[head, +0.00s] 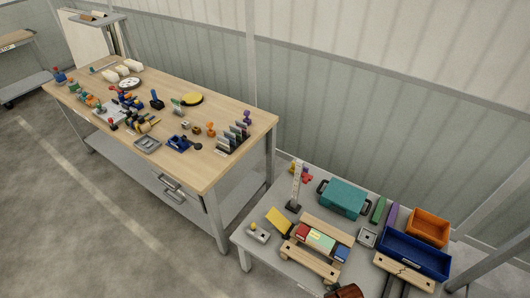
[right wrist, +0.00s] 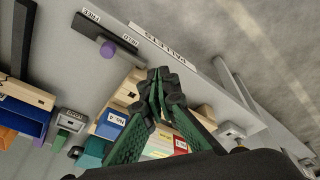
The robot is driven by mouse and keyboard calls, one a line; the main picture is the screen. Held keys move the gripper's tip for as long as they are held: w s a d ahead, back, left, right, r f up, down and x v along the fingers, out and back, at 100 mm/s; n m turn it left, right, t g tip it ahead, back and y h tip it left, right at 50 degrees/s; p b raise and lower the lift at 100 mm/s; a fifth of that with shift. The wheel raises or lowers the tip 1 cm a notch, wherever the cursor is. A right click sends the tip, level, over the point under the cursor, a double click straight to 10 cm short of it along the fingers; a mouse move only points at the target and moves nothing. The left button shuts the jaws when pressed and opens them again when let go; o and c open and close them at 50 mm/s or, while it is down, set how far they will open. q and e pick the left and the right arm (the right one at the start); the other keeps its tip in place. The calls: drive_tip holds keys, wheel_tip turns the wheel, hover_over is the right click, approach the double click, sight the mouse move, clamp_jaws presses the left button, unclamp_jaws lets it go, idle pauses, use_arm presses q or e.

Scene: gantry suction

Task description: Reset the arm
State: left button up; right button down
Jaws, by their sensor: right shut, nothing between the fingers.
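My right gripper (right wrist: 158,88) fills the middle of the right wrist view. Its dark green fingers are closed together at the tips and hold nothing. Behind it is the grey table, with a purple knob (right wrist: 108,47) on a dark bar beside a strip with the words FREE and HELD. The fingertips look apart from the knob, below and right of it in the picture. A wooden rack (head: 310,262) with red, green and blue blocks stands on the grey table (head: 262,195) in the head view.
A teal box (head: 344,198), a blue bin (head: 413,257) and an orange bin (head: 428,227) crowd the grey table. An upright white post (head: 297,185) and a yellow plate (head: 279,220) stand at its left. A wooden workbench (head: 215,172) with many small parts adjoins.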

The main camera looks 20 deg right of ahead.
wheel_tip(320, 180, down, 14)
drive_tip(key=s, duration=0.3)
drive_tip(key=s+a+f+n+g, duration=0.1)
drive_tip(key=s+f+g, duration=0.1)
drive_tip(key=s+f, duration=1.8)
drive_tip(key=shift+s+f, duration=0.1)
